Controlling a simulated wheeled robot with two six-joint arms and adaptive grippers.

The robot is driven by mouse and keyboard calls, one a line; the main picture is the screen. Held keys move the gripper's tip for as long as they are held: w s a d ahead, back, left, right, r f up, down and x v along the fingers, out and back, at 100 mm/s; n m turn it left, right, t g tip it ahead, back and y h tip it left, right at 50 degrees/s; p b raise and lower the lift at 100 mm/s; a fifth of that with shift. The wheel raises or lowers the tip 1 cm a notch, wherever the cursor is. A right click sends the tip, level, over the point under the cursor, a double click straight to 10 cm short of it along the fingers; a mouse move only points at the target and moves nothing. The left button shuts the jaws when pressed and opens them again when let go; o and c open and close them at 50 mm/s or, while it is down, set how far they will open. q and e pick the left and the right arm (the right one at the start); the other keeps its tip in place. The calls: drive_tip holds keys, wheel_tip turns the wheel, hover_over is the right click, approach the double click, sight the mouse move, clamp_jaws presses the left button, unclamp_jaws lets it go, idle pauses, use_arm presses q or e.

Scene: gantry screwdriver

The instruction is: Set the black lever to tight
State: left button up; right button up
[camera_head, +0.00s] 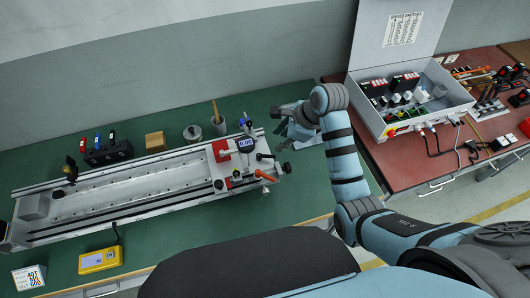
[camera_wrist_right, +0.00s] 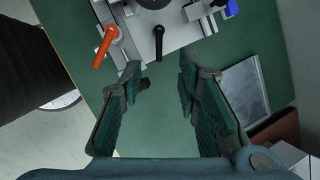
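The black lever (camera_wrist_right: 158,43) sticks out from the metal carriage in the right wrist view, pointing down the picture toward my right gripper. In the head view, a small black lever (camera_head: 265,156) shows on the right side of the carriage, just above the orange lever (camera_head: 267,176). The orange lever also shows in the right wrist view (camera_wrist_right: 104,46), left of the black one. My right gripper (camera_wrist_right: 160,72) is open and empty, with the black lever's tip between and beyond its fingertips, apart from both. In the head view, this gripper (camera_head: 285,116) is beyond the gantry's right end. My left gripper is not in view.
The long metal gantry bed (camera_head: 130,190) lies on the green table. A dial reading 0.00 (camera_head: 245,145) sits on the carriage. A grey plate (camera_wrist_right: 243,90) lies right of the gripper. An open electrical case (camera_head: 410,100) stands on the red table at right.

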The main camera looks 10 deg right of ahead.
sight(265, 157)
drive_tip(key=b+x, duration=0.3)
drive_tip(key=x, duration=1)
drive_tip(key=shift+f, duration=0.4)
